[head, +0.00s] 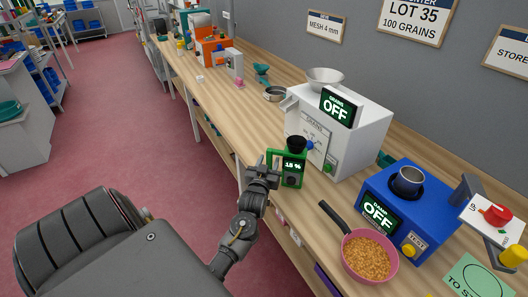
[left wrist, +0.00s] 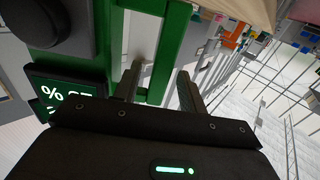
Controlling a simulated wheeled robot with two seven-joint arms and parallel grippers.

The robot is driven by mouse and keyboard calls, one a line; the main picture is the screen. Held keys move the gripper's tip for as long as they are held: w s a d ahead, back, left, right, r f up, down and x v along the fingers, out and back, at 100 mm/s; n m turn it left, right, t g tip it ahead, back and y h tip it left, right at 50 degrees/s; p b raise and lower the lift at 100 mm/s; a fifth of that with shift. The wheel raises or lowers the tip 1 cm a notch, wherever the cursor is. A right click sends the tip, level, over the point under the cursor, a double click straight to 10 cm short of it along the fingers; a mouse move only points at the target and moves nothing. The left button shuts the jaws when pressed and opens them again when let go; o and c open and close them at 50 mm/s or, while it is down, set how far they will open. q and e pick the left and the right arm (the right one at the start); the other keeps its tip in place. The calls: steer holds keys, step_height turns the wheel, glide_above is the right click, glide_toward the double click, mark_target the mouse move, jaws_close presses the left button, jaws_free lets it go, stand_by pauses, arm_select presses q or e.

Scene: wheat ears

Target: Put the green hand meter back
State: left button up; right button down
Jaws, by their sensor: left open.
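The green hand meter (head: 274,159) stands upright at the front edge of the bench, its screen reading 18 % and a black cup on top. My left gripper (head: 264,173) is open at the meter's left side. In the left wrist view, the open fingers (left wrist: 158,88) are by the green side bar of the meter (left wrist: 168,50), which shows between them; I cannot tell whether they touch it. The meter's dark screen and black knob show at the left of that view. My right gripper is not in view.
Behind the meter stands a white grain counter (head: 362,130) reading OFF. To the right are a blue damp tester (head: 372,184), also OFF, and a pink pan of grain (head: 348,262). A green card (head: 474,278) lies at the front right.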

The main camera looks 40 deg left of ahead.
arm_select(q)
steer(key=b+v, duration=0.2)
steer(key=v, duration=0.8)
steer(key=shift+s+d, duration=0.15)
steer(key=shift+s, duration=0.15)
